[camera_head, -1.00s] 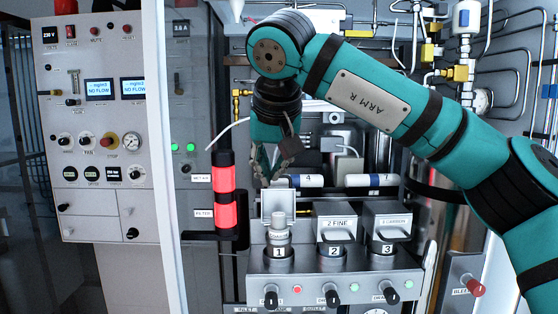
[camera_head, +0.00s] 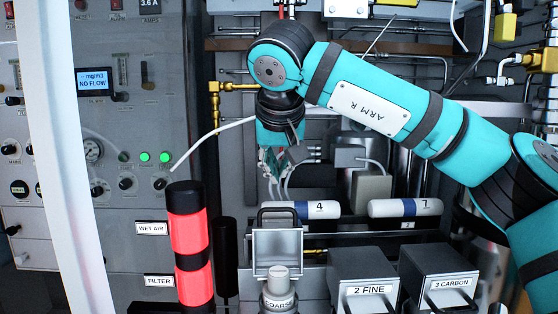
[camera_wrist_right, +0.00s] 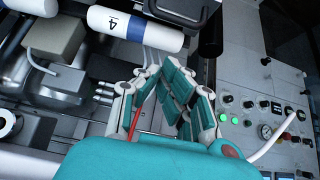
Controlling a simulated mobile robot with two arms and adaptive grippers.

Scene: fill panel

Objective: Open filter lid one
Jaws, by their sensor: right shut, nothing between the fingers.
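The lid of filter one (camera_head: 277,243) stands raised behind the coarse filter cartridge (camera_head: 279,285), its inner face toward me and a dark handle loop at its top. The cartridge stands upright in its housing, open to view. My right gripper (camera_head: 275,180) points down, above and behind the lid, apart from it. In the right wrist view the fingers (camera_wrist_right: 172,75) come together with nothing between them. The left gripper is not in view.
The 2 FINE lid (camera_head: 363,275) and 3 CARBON lid (camera_head: 440,270) are shut to the right. Cylinders 4 (camera_head: 312,209) and 7 (camera_head: 405,208) lie behind. A red-lit post (camera_head: 190,235) stands at left. The gauge panel (camera_head: 110,100) is further left.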

